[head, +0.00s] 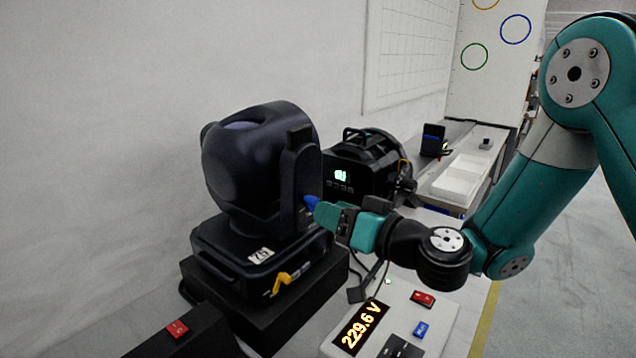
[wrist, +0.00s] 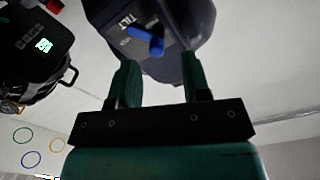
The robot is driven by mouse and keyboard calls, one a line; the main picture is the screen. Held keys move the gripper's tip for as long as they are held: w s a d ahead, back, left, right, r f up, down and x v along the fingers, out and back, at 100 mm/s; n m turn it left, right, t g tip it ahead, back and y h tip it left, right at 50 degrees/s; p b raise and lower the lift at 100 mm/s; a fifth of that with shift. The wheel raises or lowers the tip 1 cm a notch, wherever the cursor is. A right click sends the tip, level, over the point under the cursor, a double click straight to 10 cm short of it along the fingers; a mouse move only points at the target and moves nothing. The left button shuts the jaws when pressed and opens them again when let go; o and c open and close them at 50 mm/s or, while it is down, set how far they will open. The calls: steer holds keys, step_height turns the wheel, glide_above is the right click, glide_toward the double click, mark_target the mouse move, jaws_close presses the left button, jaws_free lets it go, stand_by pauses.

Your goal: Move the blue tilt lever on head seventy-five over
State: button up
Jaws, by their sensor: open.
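The dark moving head (head: 262,165) stands on a black block, with a small white number tag (head: 261,255) on its base. Its blue tilt lever (head: 311,202) sticks out on the right side of the yoke. In the wrist view the blue lever (wrist: 147,40) lies slanted on a dark face beside the printed word TILT. My gripper (wrist: 159,62) is open, its green fingers apart, with the lever just beyond the fingertips and nearer the left finger. In the head view my gripper (head: 323,213) is close to the lever; contact cannot be told.
A yellow lever (head: 281,283) is on the base's front. A second black lamp (head: 365,165) with a lit display stands behind. A power box (head: 362,325) reading 229.6 V, with red and blue switches, sits in front. White trays (head: 465,175) lie farther back; a wall is at left.

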mark_target(314, 205)
steer(key=shift+p+x, duration=0.85)
steer(key=shift+x, duration=1.1)
jaws_close()
